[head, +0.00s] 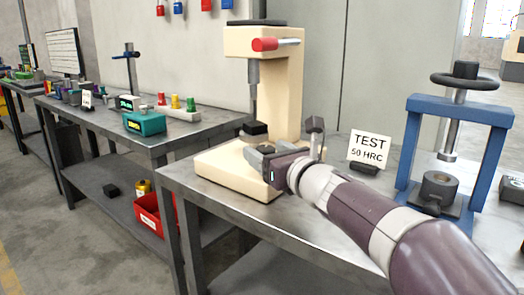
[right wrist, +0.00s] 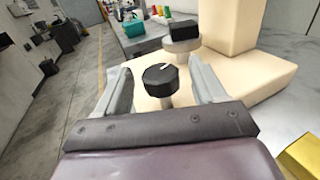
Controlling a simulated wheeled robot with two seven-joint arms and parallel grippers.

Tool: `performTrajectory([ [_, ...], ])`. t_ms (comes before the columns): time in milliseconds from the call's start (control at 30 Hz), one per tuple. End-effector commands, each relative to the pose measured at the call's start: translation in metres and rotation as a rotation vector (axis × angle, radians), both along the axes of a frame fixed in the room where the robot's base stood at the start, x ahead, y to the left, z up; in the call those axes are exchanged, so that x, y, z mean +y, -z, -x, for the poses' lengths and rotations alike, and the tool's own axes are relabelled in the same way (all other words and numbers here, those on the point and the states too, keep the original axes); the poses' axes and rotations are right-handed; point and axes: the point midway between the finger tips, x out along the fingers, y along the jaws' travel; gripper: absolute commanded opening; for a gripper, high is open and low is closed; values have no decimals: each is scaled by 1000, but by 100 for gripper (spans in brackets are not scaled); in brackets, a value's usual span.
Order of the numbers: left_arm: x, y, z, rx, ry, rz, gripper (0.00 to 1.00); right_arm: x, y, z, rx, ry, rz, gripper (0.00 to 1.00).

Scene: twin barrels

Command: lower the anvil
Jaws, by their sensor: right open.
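A cream hardness tester (head: 290,85) with a red-ended lever (head: 265,44) stands on the near bench. Its anvil appears to be the grey disc (right wrist: 182,48) under a black block (right wrist: 182,32) in the right wrist view; the block (head: 255,128) sits below the vertical rod (head: 253,78) in the head view. A black knob (right wrist: 160,75) with a white mark stands on a short stem at the front of the base. My right gripper (head: 262,155) is open, its fingers either side of the knob with gaps visible. The left gripper is not in view.
A "TEST 50 HRC" card (head: 369,149) stands right of the tester. A blue press frame (head: 405,150) with a dark ring handle stands farther right. A yellow block (right wrist: 303,155) is at the right wrist view's lower right. Another bench (head: 100,120) holds small items.

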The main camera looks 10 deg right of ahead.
Motion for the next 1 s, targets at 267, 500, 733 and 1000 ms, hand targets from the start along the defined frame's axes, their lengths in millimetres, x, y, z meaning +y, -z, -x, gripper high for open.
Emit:
performTrajectory([
  [267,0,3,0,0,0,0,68,9,1,-30,1,1,-1,70],
  [500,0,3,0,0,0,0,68,9,0,-32,1,1,0,70],
  [733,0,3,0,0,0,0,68,9,0,-32,1,1,0,18],
  [1000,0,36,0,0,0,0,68,9,9,-33,-6,68,5,18],
])
